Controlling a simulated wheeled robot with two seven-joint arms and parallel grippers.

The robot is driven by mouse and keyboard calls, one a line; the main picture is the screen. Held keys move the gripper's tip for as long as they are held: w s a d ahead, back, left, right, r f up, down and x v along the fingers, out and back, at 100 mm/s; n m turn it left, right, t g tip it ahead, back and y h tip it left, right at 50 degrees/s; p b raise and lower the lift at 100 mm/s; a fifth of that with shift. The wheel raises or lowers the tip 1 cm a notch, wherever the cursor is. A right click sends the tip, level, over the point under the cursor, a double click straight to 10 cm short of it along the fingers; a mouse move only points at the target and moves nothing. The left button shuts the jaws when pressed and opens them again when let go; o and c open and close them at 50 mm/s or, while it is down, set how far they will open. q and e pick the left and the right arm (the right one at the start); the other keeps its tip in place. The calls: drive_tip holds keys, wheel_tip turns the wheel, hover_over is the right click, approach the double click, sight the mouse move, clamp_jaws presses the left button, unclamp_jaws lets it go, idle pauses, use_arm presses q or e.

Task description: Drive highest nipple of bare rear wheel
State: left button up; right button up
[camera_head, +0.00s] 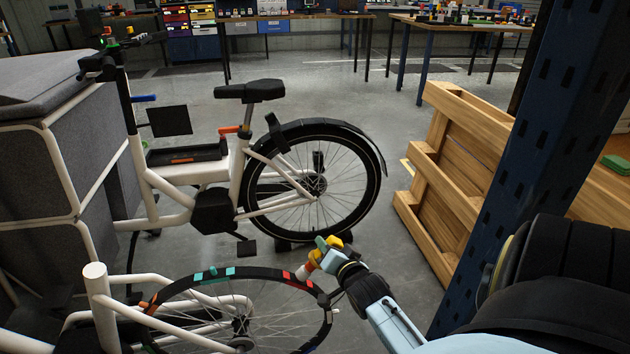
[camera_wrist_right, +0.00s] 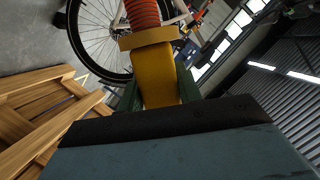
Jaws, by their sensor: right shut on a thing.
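The bare rear wheel (camera_head: 252,272), with no tyre, stands in a white frame (camera_head: 97,290) at the bottom left of the head view. Its dark rim carries teal, red and orange patches; single nipples are too small to tell. My right gripper (camera_head: 328,254) is shut on a yellow tool (camera_wrist_right: 158,72) with an orange ribbed part (camera_wrist_right: 143,13). In the head view the tool's red and white end (camera_head: 303,271) overlaps the right part of the rim; I cannot tell whether it touches. My left gripper is not in view.
A complete white bike (camera_head: 180,172) stands behind the bare wheel. A wooden pallet (camera_head: 448,185) and a blue upright post (camera_head: 515,180) stand to the right. Grey padded boxes (camera_head: 85,145) are at the left. Workbenches (camera_head: 460,22) stand far back, with open floor before them.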

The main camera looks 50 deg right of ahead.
drive_tip(key=shift+s+d+f, duration=0.25)
drive_tip(key=shift+d+f, duration=0.05)
drive_tip(key=shift+d, duration=0.15)
drive_tip(key=shift+r, duration=0.1)
drive_tip(key=shift+s+d+r+p, duration=0.3)
drive_tip(key=shift+r+p, duration=0.15)
drive_tip(key=shift+p, duration=0.1)
drive_tip(key=shift+s+d+r+p, duration=0.2)
drive_tip(key=shift+d+r+p, duration=0.1)
drive_tip(key=shift+r+p, duration=0.2)
drive_tip(key=shift+f, duration=0.1)
